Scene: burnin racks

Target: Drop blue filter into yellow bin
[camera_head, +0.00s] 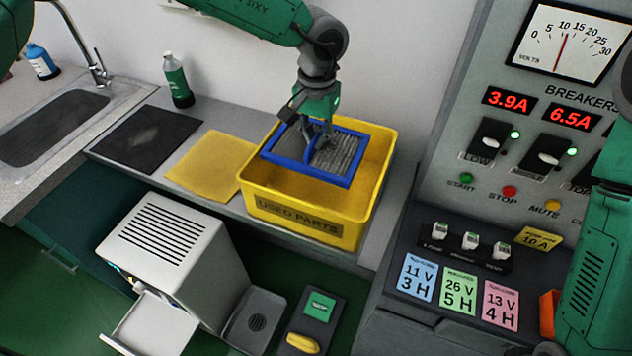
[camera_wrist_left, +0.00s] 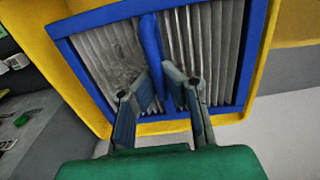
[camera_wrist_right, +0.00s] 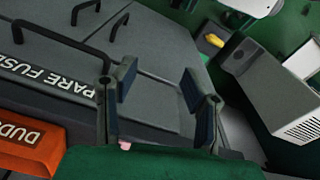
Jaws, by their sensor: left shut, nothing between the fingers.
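The blue filter (camera_head: 340,180), a blue frame around grey pleats, is at the mouth of the yellow bin (camera_head: 355,235) labelled USED PARTS. I cannot tell whether it rests on the bin. It fills much of the left wrist view (camera_wrist_left: 225,50), with yellow bin walls around it. My left gripper (camera_head: 318,142) is over the filter, its fingers (camera_wrist_left: 163,85) close together at the blue middle bar, shut with nothing held. My right gripper (camera_wrist_right: 158,82) is open and empty above a dark grey surface in the right wrist view; its fingers are hidden in the head view.
A green bottle (camera_head: 177,82) stands behind. A white machine (camera_head: 170,255) is in front. A breaker panel (camera_head: 480,130) rises at right.

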